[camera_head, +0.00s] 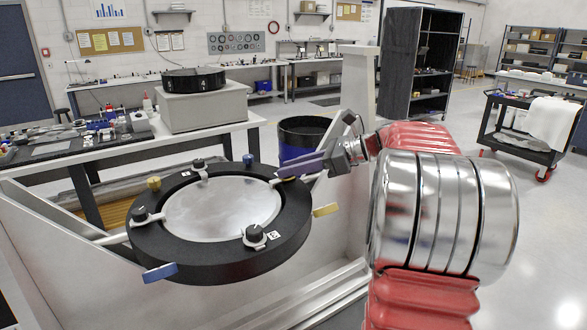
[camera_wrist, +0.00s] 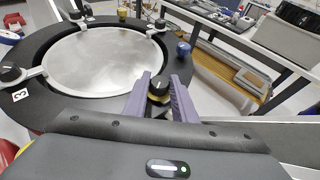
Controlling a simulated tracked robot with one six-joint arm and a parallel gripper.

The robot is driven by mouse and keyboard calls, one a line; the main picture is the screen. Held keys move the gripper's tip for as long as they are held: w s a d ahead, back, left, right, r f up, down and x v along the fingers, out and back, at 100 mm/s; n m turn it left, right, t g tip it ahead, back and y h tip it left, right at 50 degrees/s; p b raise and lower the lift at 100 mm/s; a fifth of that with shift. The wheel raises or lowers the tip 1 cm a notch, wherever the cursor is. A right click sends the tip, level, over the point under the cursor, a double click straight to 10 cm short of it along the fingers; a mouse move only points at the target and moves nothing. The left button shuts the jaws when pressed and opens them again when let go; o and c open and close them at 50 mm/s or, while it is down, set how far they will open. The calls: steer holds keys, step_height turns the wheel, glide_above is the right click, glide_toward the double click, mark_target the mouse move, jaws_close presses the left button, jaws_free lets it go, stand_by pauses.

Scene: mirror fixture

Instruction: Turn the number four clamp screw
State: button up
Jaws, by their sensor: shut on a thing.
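The fixture is a black ring (camera_head: 215,262) around a round silvery mirror (camera_head: 222,207), also seen in the wrist view (camera_wrist: 105,60). Dark clamp screws stand on its rim: one at the near side (camera_head: 255,233), one at the left (camera_head: 141,214) and one at the back (camera_head: 199,163). The near one has a tag reading 3 in the wrist view (camera_wrist: 20,95). My gripper (camera_head: 297,167) reaches the ring's right rim. In the wrist view, its purple fingers (camera_wrist: 160,97) are shut on a dark clamp screw (camera_wrist: 159,82). That screw's number tag is not visible, and my gripper hides the screw in the head view.
Yellow (camera_head: 325,210) and blue (camera_head: 160,272) tabs stick out from the ring. Yellow (camera_head: 153,183) and blue (camera_head: 247,159) knobs stand on its rim. A pale frame (camera_head: 60,265) surrounds the fixture. A dark blue bin (camera_head: 302,138) stands behind; a cluttered bench is at the left.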

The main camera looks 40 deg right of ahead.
steer(key=o, duration=1)
steer(key=shift+o, duration=0.2)
steer(key=v, duration=1.3)
steer(key=shift+s+d, duration=0.25)
